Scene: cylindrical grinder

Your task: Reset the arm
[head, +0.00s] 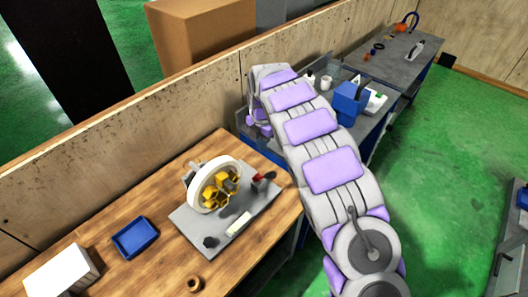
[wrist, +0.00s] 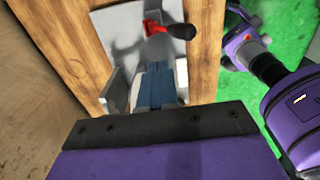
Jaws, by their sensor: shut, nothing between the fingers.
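My arm reaches from the bottom right of the head view up to the back wall and folds over at its far end. My gripper (wrist: 158,70) shows in the wrist view as grey and blue fingers, shut and empty. In the head view its fingers cannot be made out; purple parts of my wrist hang at the arm's far end, right of the wooden table. In the wrist view a red clamp-like part with a black handle (wrist: 155,27) lies beyond the fingertips, apart from them.
The wooden table (head: 165,175) holds a grey plate (head: 190,232) with a round white fixture (head: 213,182), a blue tray (head: 135,237) and a white box (head: 62,270). A blue box (head: 350,103) stands on a bench behind my arm.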

